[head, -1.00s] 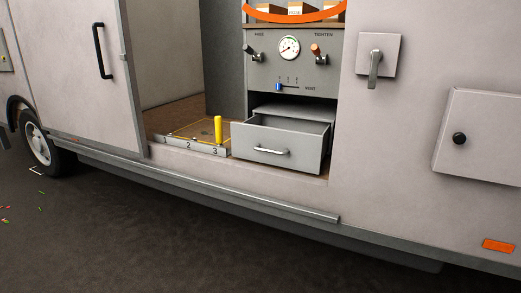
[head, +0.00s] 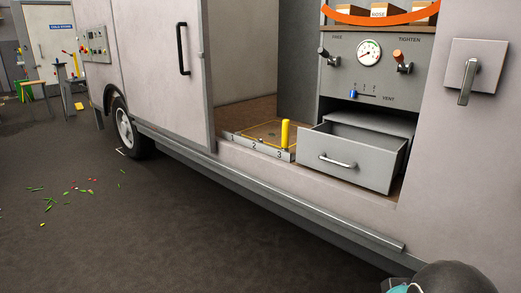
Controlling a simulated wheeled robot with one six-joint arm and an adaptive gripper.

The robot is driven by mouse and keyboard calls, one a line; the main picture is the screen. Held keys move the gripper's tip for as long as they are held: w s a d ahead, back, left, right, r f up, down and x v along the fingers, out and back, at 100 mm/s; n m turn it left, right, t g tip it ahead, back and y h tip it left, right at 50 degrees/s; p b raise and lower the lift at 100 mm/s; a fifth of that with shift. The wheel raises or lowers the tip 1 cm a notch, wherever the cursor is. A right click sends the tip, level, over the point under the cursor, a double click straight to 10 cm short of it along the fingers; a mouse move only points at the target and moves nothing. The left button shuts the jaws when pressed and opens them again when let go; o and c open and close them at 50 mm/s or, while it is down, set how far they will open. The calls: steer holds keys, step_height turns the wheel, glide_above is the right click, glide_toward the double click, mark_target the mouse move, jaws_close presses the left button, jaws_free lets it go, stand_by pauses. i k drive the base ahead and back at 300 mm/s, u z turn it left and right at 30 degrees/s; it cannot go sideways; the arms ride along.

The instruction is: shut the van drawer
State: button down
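The van drawer (head: 348,160) is grey with a light metal bar handle (head: 337,161) on its front. It stands pulled out from the cabinet (head: 375,75) inside the van's doorway, and its open top shows. A dark rounded shape with a teal part (head: 440,279) shows at the bottom right edge, apart from the drawer; it looks like part of my arm. My gripper's fingers cannot be made out in this view.
A yellow post (head: 285,134) stands on the numbered step left of the drawer. The sliding door (head: 165,75) is to the left. A sill rail (head: 270,187) runs below the doorway. Dark floor (head: 190,245) in front is clear except for small scattered bits (head: 60,192).

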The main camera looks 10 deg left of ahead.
mark_target(371, 160)
steer(key=u, duration=0.25)
steer(key=i, duration=0.7)
steer(key=z, duration=0.6)
steer(key=i, duration=0.6)
steer(key=z, duration=0.7)
